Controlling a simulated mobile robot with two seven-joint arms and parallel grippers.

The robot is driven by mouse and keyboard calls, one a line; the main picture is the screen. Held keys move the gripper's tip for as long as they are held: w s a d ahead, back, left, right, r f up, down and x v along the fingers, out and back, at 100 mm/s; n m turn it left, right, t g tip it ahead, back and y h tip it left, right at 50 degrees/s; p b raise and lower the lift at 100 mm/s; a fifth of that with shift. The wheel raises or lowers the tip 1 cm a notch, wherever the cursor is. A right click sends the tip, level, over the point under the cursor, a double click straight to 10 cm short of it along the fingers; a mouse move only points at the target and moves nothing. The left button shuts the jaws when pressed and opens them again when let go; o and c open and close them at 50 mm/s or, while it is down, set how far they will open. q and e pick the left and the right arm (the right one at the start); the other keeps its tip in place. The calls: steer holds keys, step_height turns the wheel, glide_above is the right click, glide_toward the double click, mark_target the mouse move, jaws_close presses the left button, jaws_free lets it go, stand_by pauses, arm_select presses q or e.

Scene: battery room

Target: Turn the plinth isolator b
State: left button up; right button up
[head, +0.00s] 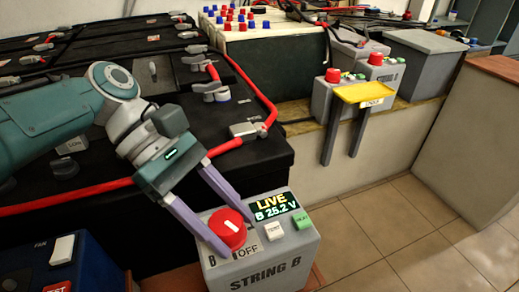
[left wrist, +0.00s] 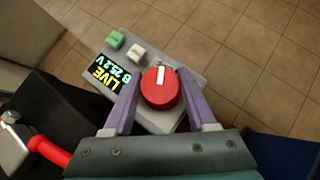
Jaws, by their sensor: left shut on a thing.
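The plinth isolator is a grey box (head: 262,262) marked STRING B, with a red round knob (head: 228,228) on its top. Its display (head: 275,206) reads LIVE, B 25.2 V. My left gripper (head: 226,222) has its two purple fingers on either side of the red knob and is shut on it. The left wrist view also shows the knob (left wrist: 160,88) between the fingers, with its white pointer mark upright in that picture. My right gripper is not in view.
A white TEST button (head: 273,231) and a green button (head: 302,220) sit beside the knob. Black batteries with red cables (head: 268,105) fill the left. Tiled floor (head: 400,215) is clear at right.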

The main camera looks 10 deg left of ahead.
arm_select(q)
steer(key=m+g+b, duration=0.1)
steer(key=b, duration=0.1)
steer(key=m+g+y+b, duration=0.1)
steer(key=m+b, duration=0.1)
steer(key=m+g+b, duration=0.1)
steer(key=b, duration=0.1)
steer(key=shift+f+m+y+b, duration=0.3)
steer(key=shift+r+m+g+y+b, duration=0.2)
steer(key=shift+m+g+y+b, duration=0.3)
steer(key=shift+b, duration=0.4)
